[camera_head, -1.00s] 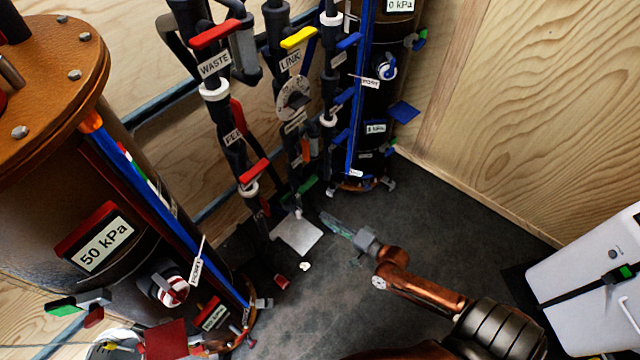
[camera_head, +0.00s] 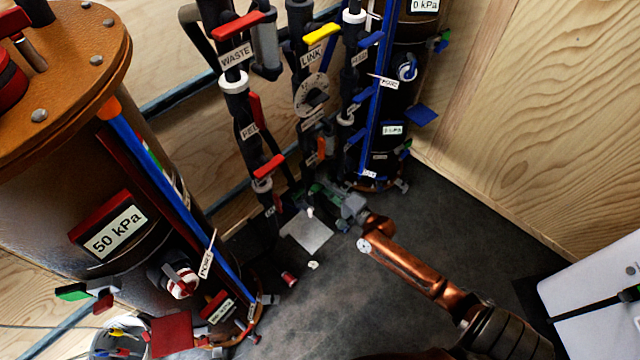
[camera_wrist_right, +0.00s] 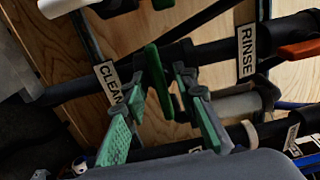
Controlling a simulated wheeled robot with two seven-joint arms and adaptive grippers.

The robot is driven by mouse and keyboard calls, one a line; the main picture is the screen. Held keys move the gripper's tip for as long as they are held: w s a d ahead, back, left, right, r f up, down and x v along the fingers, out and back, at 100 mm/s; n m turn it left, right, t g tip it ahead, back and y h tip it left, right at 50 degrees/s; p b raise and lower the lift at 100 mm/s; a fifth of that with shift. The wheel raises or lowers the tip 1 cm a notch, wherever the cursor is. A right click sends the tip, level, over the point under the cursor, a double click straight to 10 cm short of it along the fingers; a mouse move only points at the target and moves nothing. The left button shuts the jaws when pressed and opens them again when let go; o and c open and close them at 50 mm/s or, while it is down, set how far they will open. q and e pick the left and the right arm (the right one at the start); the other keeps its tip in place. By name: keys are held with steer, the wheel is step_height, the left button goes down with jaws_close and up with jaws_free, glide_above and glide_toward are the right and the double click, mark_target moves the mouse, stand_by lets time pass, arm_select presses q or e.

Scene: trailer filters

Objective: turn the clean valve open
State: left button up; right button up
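The clean valve's dark green handle (camera_wrist_right: 157,82) is in the middle of the right wrist view, on a dark pipe beside the CLEAN label (camera_wrist_right: 109,84). My right gripper (camera_wrist_right: 164,108) is open, with its light green finger pads on either side of the handle. Whether a pad touches the handle I cannot tell. In the head view my right gripper (camera_head: 330,193) is at the foot of the middle pipe column and largely covers the green handle there. My left gripper is not in view.
The RINSE label (camera_wrist_right: 246,52) and an orange handle (camera_wrist_right: 300,49) are on the same pipe to the right. A 50 kPa tank (camera_head: 60,180) stands at left, a blue-striped dark column (camera_head: 395,100) behind my gripper. A white case (camera_head: 600,275) is at right.

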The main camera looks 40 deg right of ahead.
jaws_close()
steer(key=shift+a, duration=0.1)
stand_by(0.3)
